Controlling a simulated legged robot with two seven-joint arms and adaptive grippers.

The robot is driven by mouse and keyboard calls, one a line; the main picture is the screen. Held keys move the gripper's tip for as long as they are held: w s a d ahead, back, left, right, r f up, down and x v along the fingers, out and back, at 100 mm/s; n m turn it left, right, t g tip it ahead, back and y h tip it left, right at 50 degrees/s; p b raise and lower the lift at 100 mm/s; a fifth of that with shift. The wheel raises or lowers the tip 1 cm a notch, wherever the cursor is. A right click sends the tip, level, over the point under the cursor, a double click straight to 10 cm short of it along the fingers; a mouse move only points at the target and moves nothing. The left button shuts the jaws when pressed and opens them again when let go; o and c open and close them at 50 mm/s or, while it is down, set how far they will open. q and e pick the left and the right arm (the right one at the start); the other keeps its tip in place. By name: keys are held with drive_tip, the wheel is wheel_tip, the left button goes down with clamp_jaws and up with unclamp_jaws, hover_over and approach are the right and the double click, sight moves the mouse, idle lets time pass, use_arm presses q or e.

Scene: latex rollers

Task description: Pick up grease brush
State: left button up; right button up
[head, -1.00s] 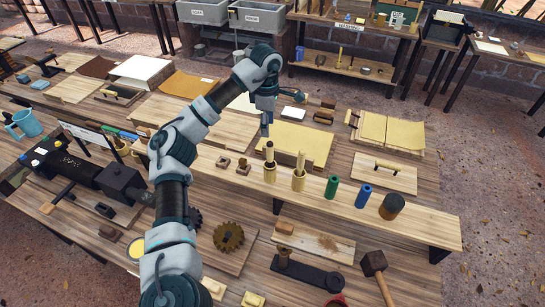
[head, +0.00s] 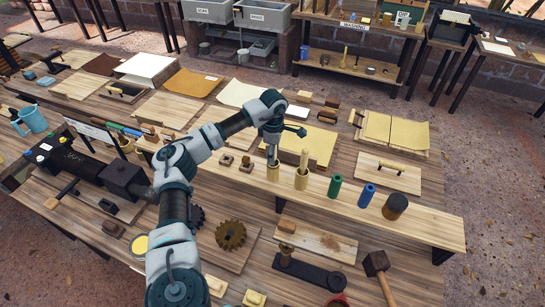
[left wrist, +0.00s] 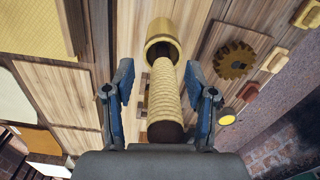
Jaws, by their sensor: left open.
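Two pale brush handles stand upright in wooden-looking cups on the raised plank; I cannot tell by label which is the grease brush. My left gripper (head: 272,146) points down over the left cup (head: 272,172) and hides most of its brush. In the left wrist view my gripper (left wrist: 160,92) is open, with a blue-padded finger on each side of a ribbed tan handle (left wrist: 166,98) with a dark end. The handle stands between the fingers, with a visible gap on both sides, and its far end meets a brass-coloured cup (left wrist: 164,48). The other brush (head: 304,160) stands free in the right cup (head: 301,180).
Right along the raised plank (head: 425,222) stand a green cylinder (head: 335,186), a blue cylinder (head: 366,195) and a dark-topped brown jar (head: 395,206). Small wooden blocks (head: 245,164) lie left of the cups. A gear (head: 230,235) and a mallet (head: 376,264) lie in front.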

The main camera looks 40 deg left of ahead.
use_arm(q)
drive_tip(key=shift+d, duration=0.15)
drive_tip(key=shift+c, duration=0.5)
drive_tip(key=shift+d+r, duration=0.1)
clamp_jaws()
